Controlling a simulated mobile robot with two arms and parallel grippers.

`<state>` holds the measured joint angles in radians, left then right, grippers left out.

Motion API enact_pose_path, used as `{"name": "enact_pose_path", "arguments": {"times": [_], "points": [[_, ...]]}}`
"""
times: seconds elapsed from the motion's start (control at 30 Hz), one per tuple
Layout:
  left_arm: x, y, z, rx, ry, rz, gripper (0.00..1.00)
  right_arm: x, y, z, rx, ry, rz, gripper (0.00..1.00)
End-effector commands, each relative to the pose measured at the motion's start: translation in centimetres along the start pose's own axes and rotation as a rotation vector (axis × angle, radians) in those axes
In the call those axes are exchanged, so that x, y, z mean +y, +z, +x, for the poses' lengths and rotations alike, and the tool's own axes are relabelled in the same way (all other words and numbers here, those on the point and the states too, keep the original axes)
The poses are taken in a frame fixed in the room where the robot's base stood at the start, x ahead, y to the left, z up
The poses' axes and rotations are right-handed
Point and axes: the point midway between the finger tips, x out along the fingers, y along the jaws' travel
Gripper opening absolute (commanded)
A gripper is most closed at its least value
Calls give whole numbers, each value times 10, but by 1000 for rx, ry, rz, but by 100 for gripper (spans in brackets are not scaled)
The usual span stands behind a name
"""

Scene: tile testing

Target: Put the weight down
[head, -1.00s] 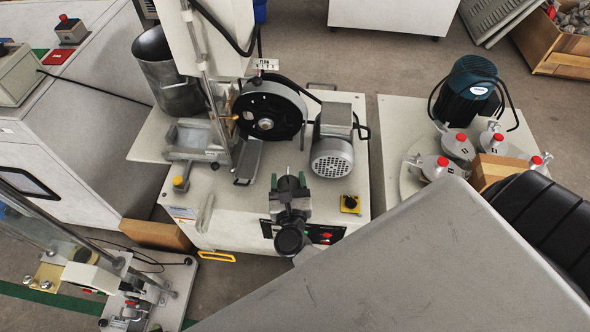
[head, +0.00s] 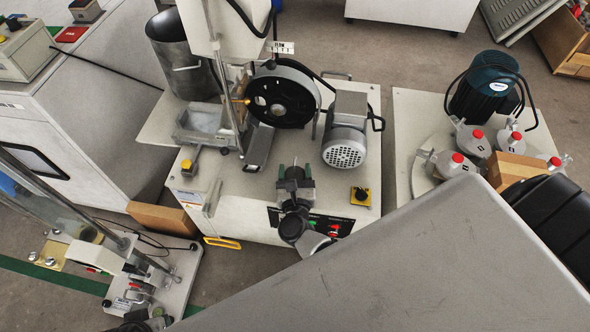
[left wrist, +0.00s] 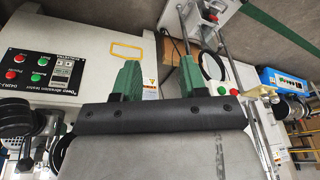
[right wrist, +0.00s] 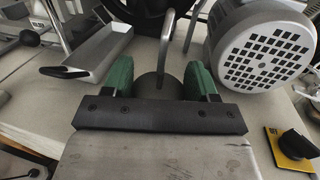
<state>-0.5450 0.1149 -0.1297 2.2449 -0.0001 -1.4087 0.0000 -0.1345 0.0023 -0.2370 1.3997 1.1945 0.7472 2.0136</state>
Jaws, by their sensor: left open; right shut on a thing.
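My right gripper (head: 294,178) is over the front part of the white abrasion machine's top. It is shut on the weight (right wrist: 152,86), a dark grey round body with a bent metal hook (right wrist: 168,42), which sits between the green fingers in the right wrist view. In the head view the weight is mostly hidden by the gripper. I cannot tell whether its underside touches the machine top.
Near the right gripper are a black wheel (head: 283,95), a grey motor (head: 345,145), a metal chute (head: 260,147) and a yellow-based switch (head: 361,195). Several red-knobbed grey pots (head: 474,143) stand at right. A glass-shielded device (head: 125,262) stands at lower left. Bare machine top surrounds the gripper.

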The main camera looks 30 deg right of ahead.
Motion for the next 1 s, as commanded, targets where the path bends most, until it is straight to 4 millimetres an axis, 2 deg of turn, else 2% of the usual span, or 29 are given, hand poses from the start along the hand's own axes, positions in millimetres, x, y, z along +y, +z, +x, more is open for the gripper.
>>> {"name": "enact_pose_path", "arguments": {"times": [0.47,0.5,0.63,1.0], "points": [[0,-1,-7,4,-1,-1,43,0,0,1,-6,-2,2,0],[0,-2,-9,6,-1,-1,43,0,-2,0,0,-1,0,63],[0,-3,-12,12,-1,-1,43,0,-2,0,0,-1,0,83],[0,-3,-12,13,-1,-2,43,0,0,0,0,0,0,84]]}}
